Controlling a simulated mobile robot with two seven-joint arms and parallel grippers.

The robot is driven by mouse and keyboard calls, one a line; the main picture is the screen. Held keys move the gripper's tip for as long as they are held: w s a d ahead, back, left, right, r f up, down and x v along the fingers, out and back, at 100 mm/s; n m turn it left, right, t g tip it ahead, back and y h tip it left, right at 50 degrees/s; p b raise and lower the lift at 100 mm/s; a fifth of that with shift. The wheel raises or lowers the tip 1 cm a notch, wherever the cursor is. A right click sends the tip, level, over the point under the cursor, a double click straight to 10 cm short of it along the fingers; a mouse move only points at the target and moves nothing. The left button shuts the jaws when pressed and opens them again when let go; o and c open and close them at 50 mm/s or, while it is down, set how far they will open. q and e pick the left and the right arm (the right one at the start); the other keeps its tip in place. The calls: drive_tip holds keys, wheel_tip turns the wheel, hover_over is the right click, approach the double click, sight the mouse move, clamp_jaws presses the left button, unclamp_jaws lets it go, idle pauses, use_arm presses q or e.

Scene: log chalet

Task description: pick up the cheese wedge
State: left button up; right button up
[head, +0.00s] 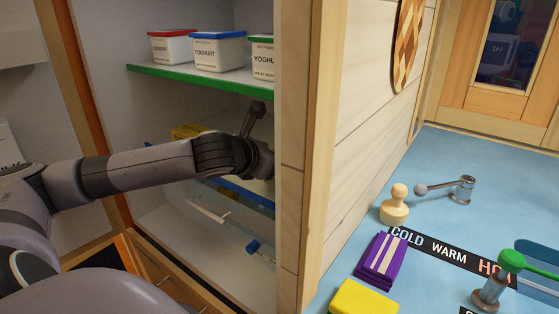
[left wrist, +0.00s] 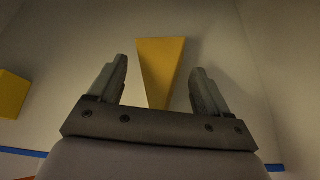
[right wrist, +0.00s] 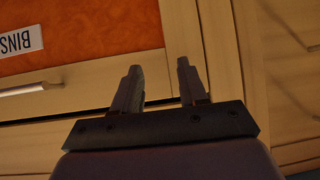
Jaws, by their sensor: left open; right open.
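The cheese wedge (left wrist: 161,62) is a yellow wedge in the left wrist view, with its narrow end toward my gripper. My left gripper (left wrist: 160,66) is open, with one finger on each side of the wedge's line; I see gaps on both sides and no contact. How far the wedge reaches in between the fingers I cannot tell. In the head view my left arm reaches into the cupboard, and I cannot make out the wedge there. My right gripper (right wrist: 158,65) is open and empty in front of wooden drawer fronts.
A yellow block (left wrist: 12,94) lies left of the wedge. Yoghurt tubs (head: 219,51) stand on the green-edged shelf (head: 190,79) above my left arm. A wooden partition (head: 296,150) borders the cupboard on the right. A blue counter (head: 440,215) holds taps and a yellow sponge (head: 364,298).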

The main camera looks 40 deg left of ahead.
use_arm(q)
drive_tip(key=shift+c, duration=0.3)
drive_tip(key=c, duration=1.1)
drive_tip(key=shift+c, duration=0.2)
